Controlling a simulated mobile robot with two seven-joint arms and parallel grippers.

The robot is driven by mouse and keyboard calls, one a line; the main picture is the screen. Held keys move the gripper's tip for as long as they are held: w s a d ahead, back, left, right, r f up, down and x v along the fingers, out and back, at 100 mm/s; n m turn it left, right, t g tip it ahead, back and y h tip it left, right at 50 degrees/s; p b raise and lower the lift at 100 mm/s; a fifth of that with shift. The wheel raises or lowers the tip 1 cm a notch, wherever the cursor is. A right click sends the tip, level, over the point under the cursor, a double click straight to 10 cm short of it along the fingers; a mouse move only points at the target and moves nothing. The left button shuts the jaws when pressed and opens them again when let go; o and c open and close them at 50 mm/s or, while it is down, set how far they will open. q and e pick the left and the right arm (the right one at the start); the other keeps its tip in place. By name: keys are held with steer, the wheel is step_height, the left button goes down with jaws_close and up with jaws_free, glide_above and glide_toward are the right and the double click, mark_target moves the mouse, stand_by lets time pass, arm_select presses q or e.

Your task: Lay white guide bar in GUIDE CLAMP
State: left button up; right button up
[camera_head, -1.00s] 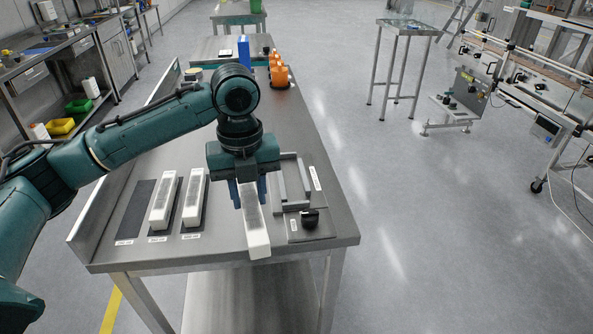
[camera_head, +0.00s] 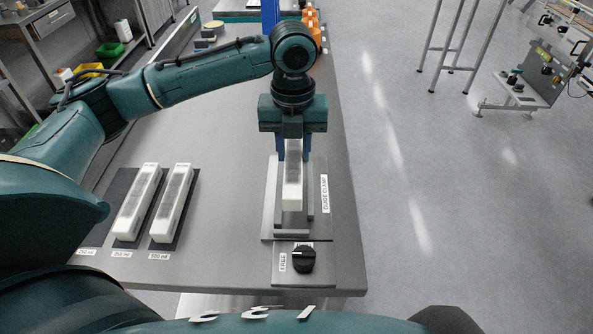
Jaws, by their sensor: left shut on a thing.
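My left gripper (camera_head: 293,150) is shut on a white guide bar (camera_head: 292,196) with a grey printed top. The bar is upright in the picture and lined up over the GUIDE CLAMP (camera_head: 268,215), between its grey rails. I cannot tell whether the bar touches the clamp bed. The gripper covers the bar's far end. A black knob (camera_head: 303,259) sits on the plate at the clamp's near end, beside a label reading FREE. My right gripper is not in view.
Two more white bars, the left one (camera_head: 138,203) and the right one (camera_head: 172,204), lie on dark mats left of the clamp. An empty dark mat (camera_head: 106,200) is beside them. Orange items (camera_head: 312,30) and a blue upright item (camera_head: 270,15) stand at the far end.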

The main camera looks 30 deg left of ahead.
mark_target(294, 170)
arm_select(q)
step_height(294, 170, down, 6)
steer(key=shift+r, duration=0.2)
steer(key=shift+f, duration=0.15)
steer(key=shift+f, duration=0.1)
steer(key=o, duration=1.1)
step_height(294, 170, up, 12)
steer(key=shift+r, duration=0.1)
